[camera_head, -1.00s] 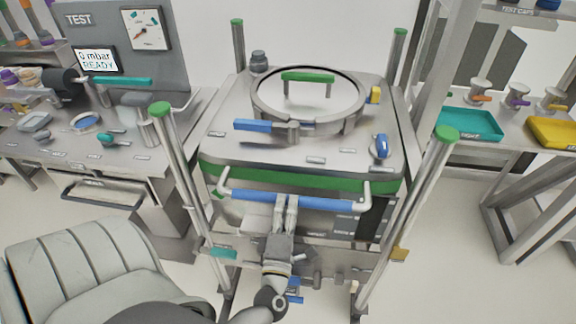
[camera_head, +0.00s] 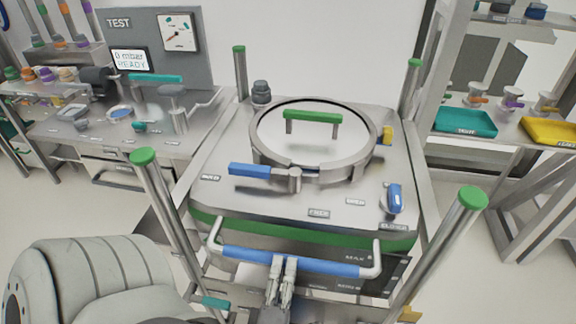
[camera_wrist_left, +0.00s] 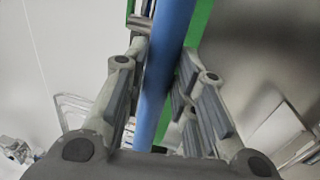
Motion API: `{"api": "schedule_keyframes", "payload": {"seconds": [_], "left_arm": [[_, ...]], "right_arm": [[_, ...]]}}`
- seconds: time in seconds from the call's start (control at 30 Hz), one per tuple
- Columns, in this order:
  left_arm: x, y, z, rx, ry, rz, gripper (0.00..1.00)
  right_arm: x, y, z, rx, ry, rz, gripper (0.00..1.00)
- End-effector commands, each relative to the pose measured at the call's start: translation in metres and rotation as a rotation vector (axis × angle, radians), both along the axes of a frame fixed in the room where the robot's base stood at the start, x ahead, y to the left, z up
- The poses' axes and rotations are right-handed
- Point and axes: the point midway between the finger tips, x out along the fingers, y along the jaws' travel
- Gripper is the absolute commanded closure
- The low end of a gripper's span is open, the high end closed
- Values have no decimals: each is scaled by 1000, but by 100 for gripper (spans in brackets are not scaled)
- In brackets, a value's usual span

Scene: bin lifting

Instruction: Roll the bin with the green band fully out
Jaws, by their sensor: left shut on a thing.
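The steel bin with the green band (camera_head: 303,232) stands between four green-capped posts. Its top carries a round lid (camera_head: 345,150) with a green handle, a blue lever (camera_head: 250,171) and a blue knob (camera_head: 394,198). A blue push bar (camera_head: 330,264) runs across its front. My left gripper (camera_head: 282,262) is shut on the middle of this bar. In the left wrist view, the blue bar (camera_wrist_left: 163,75) passes between the gripper's fingers (camera_wrist_left: 160,95), with the green band (camera_wrist_left: 198,25) behind it. The bin's wheels are hidden. My right gripper is out of view.
Front posts (camera_head: 170,220) (camera_head: 445,245) stand close on both sides of the bin. A test bench (camera_head: 105,130) is at the left, and a shelf with teal (camera_head: 465,123) and yellow trays is at the right.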

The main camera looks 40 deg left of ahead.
Motion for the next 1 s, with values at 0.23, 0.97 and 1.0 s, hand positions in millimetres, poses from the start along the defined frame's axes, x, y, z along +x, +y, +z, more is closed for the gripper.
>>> {"api": "schedule_keyframes", "payload": {"seconds": [0.23,0.97,1.0], "left_arm": [[-32,-21,9,6,-21,0,100],[-48,-30,11,10,-27,3,65],[-48,-30,10,10,-27,3,60]], "right_arm": [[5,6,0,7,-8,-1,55],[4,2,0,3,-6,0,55],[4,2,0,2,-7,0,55]]}}
